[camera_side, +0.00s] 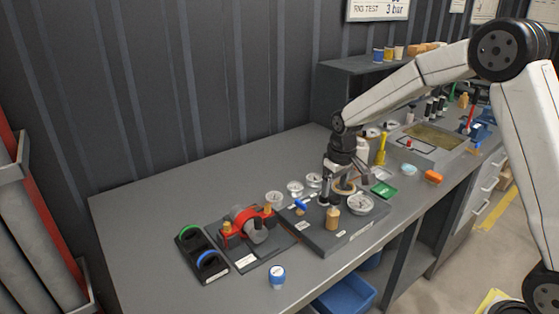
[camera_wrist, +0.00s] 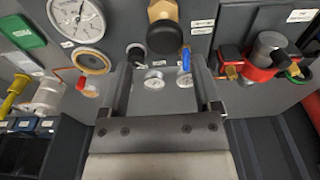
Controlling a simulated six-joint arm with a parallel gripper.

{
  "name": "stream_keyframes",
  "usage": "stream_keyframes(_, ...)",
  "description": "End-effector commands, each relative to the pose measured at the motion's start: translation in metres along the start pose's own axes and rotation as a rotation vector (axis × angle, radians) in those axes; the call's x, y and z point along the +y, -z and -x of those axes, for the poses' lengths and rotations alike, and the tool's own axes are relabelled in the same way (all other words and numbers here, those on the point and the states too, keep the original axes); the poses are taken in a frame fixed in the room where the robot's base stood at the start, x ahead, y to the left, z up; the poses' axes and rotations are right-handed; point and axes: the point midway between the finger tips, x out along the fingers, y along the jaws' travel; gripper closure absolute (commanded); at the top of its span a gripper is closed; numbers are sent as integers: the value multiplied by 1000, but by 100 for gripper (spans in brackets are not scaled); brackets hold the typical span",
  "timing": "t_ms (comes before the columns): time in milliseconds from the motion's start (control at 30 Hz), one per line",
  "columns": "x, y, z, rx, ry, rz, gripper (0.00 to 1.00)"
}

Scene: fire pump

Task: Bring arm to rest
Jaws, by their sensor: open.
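My gripper (camera_side: 342,190) points down over the grey test board (camera_side: 318,238) on the workbench. In the wrist view its two fingers (camera_wrist: 165,85) stand wide apart, with nothing gripped between them. Around the fingers in that view are a large white gauge (camera_wrist: 76,16), a brass fitting with a black cap (camera_wrist: 165,35), a blue valve lever (camera_wrist: 186,60) and a tan ring (camera_wrist: 92,60). Small gauges (camera_wrist: 154,80) show beyond the gap between the fingers. In the side view my gripper partly hides the back of the board; whether it touches anything there is unclear.
The bench's left end is clear.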

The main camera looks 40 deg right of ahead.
Motion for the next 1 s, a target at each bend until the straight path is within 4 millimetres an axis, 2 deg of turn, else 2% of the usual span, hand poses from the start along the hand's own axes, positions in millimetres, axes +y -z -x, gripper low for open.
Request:
stream_keyframes(367, -32, -72, 10, 58, -3, 2, 19)
stream_keyframes(700, -54, -154, 11, 117, 2, 1, 19)
stream_keyframes(833, -58, -175, 10, 132, 4, 0, 19)
stream_keyframes(1000, -61, -188, 8, 141, 6, -1, 19)
